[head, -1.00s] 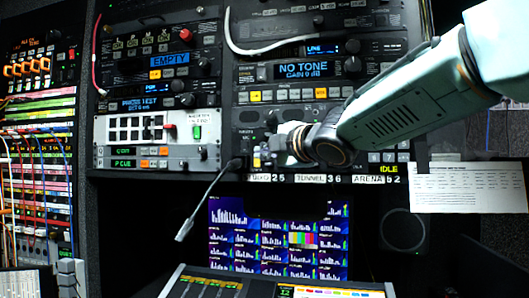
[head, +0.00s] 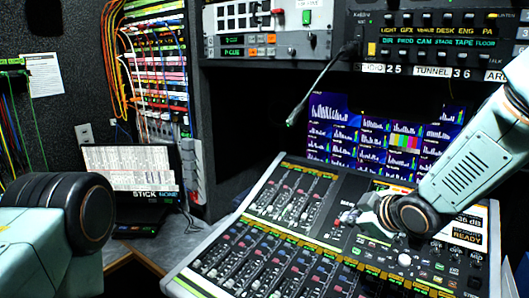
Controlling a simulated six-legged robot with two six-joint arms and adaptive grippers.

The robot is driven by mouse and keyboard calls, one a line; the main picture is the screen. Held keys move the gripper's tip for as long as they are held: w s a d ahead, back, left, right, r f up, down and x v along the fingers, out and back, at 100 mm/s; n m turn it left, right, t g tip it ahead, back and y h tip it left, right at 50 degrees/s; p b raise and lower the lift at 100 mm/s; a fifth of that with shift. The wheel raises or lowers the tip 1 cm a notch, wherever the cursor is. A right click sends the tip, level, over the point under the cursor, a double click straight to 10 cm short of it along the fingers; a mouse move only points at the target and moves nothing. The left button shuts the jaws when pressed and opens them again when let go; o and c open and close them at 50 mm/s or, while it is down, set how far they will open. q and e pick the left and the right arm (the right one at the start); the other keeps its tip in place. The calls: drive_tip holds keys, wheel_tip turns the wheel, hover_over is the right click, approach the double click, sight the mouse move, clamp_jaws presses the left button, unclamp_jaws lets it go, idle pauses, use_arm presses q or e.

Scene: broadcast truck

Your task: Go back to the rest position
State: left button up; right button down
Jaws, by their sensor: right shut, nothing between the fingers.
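My right gripper (head: 368,212) is on the right of the head view, at the end of a pale teal arm that comes in from the right edge. It is small and seen partly end-on, with its fingers shut and nothing held. It appears in front of or above the upper right part of the mixing console (head: 250,222); I cannot tell how far above it. My left arm shows only as a pale teal link and a black joint at the lower left. Its gripper is not in view.
A gooseneck microphone (head: 318,85) sticks out below the rack panels. A screen with meter tiles (head: 385,140) stands behind the console. A laptop (head: 132,168) sits on the desk at left. A patch bay (head: 150,70) with hanging cables is behind it.

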drive_tip(key=s+f+m+g, duration=0.1)
drive_tip(key=s+f+m, duration=0.1)
drive_tip(key=s+f, duration=0.4)
drive_tip(key=s+f+m+g, duration=0.2)
drive_tip(key=s+f, duration=0.4)
drive_tip(key=f, duration=0.2)
drive_tip(key=s+f+m+g+h, duration=0.1)
drive_tip(key=s+f+m, duration=0.1)
drive_tip(key=s+f, duration=0.4)
wheel_tip(320, 180, down, 2)
drive_tip(key=shift+d+f+g, duration=0.1)
drive_tip(key=shift+d+g, duration=0.05)
drive_tip(key=shift+g, duration=0.25)
drive_tip(key=s+d+f+m+g+h, duration=0.1)
drive_tip(key=s+f+m+g, duration=0.25)
drive_tip(key=s, duration=0.85)
drive_tip(key=s+d+f+m+g+h, duration=0.15)
drive_tip(key=s+f, duration=0.35)
drive_tip(key=s, duration=0.8)
wheel_tip(320, 180, down, 13)
drive_tip(key=b, duration=1.3)
drive_tip(key=shift+w+m, duration=0.2)
drive_tip(key=shift+m, duration=0.1)
drive_tip(key=shift+d+r, duration=0.1)
drive_tip(key=shift+d, duration=0.05)
